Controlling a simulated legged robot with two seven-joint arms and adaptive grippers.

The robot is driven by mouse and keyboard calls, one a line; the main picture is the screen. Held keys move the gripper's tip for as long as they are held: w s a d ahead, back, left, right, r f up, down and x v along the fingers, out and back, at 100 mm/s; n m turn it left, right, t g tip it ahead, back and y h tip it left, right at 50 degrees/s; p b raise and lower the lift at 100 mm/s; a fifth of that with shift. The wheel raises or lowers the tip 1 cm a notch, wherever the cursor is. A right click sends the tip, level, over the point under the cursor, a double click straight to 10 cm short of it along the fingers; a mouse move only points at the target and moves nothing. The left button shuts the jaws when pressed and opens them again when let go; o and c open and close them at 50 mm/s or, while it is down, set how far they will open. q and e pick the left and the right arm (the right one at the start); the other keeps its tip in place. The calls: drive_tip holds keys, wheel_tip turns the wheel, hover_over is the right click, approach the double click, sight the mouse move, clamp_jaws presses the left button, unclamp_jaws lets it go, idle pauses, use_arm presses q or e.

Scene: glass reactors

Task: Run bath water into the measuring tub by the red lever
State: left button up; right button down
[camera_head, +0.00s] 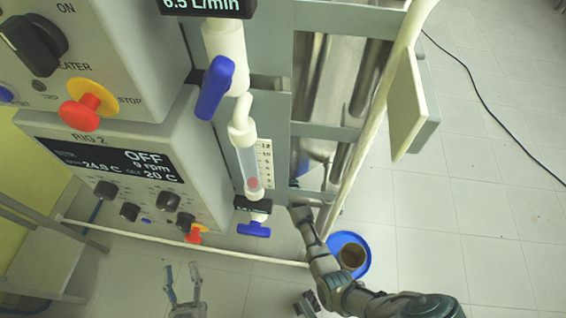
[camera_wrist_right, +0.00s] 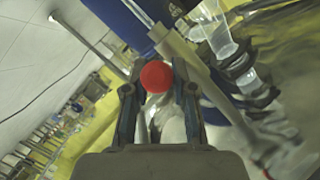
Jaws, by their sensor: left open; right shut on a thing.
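A round red knob (camera_wrist_right: 156,76), which looks like the end of the red lever, sits between the fingers of my right gripper (camera_wrist_right: 158,92) in the right wrist view. That gripper is shut on it. In the head view my right arm reaches in from the lower right to the rig's frame, and the knob is hidden there. My left gripper (camera_head: 183,282) is open and empty at the bottom.
A control box (camera_head: 150,165) marked RIG 2 stands at the left, with a red and yellow stop button (camera_head: 88,104) above it. A flow tube (camera_head: 248,165) with blue handles is on the grey frame. A pale rail runs below.

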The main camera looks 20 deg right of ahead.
drive_tip(key=shift+a+r+g+p, duration=0.25)
drive_tip(key=shift+r+g+p, duration=0.15)
drive_tip(key=shift+r+p, duration=0.55)
drive_tip(key=shift+s+f+m+g+y+p, duration=0.1)
drive_tip(key=shift+m+g+y+p, duration=0.25)
drive_tip(key=shift+p, duration=0.6)
drive_tip(key=shift+f, duration=0.1)
use_arm(q)
wheel_tip(320, 180, down, 10)
drive_tip(key=s+a+g+y, duration=0.1)
drive_tip(key=g+y, duration=0.1)
drive_tip(key=g, duration=0.6)
drive_tip(key=shift+a+f+g, duration=0.2)
drive_tip(key=shift+a+g, duration=0.1)
drive_tip(key=shift+a, duration=0.1)
drive_tip(key=shift+s, duration=0.1)
use_arm(e)
drive_tip(key=c, duration=1.2)
unclamp_jaws()
drive_tip(key=shift+a, duration=0.1)
drive_tip(key=shift+o, duration=1.3)
drive_tip(key=shift+f, duration=0.1)
use_arm(q)
drive_tip(key=shift+w+a, duration=0.15)
drive_tip(key=shift+w, duration=0.05)
drive_tip(key=shift+s, duration=0.15)
use_arm(e)
drive_tip(key=shift+s, duration=0.1)
